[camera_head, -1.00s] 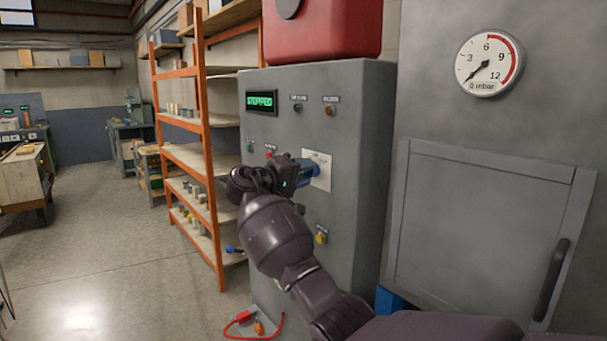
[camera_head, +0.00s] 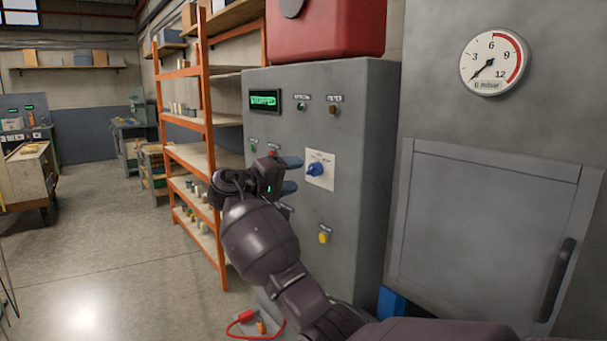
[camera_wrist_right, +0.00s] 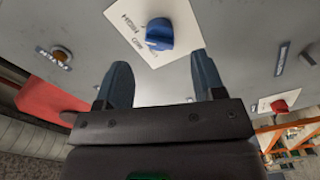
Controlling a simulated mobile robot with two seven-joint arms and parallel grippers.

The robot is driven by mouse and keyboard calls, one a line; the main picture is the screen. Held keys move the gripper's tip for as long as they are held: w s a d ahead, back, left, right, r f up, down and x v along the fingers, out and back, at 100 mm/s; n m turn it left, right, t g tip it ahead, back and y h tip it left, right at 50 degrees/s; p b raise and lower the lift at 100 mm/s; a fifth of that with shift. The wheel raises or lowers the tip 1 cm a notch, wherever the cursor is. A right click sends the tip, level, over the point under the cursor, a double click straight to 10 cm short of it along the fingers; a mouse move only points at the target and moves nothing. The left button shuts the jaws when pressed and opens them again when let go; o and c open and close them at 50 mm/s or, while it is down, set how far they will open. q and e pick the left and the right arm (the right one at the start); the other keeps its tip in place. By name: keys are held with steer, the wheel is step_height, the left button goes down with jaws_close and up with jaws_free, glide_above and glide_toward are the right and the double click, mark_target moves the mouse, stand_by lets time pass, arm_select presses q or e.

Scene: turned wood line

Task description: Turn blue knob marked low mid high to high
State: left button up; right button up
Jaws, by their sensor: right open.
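The blue knob (camera_head: 316,170) sits on a white label plate (camera_head: 327,158) on the front of a grey cabinet (camera_head: 350,110). In the right wrist view the knob (camera_wrist_right: 160,33) is just beyond the fingertips, with small labels around it too blurred to read surely. I cannot tell which mark it points to. My right gripper (camera_head: 295,175) is open and empty, in front of the panel just left of the knob. Its two fingers (camera_wrist_right: 163,72) are apart and not touching the knob in the wrist view. My left gripper is out of view.
A green-lit display (camera_head: 264,101) reads STOPPED. A yellow knob (camera_head: 323,237) is lower on the panel; a red knob (camera_wrist_right: 280,105) shows in the wrist view. An orange shelf rack (camera_head: 207,150) stands left, and a gauge (camera_head: 493,61) is on the right.

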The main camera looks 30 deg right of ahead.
steer(key=a, duration=0.6)
steer(key=shift+s, duration=0.25)
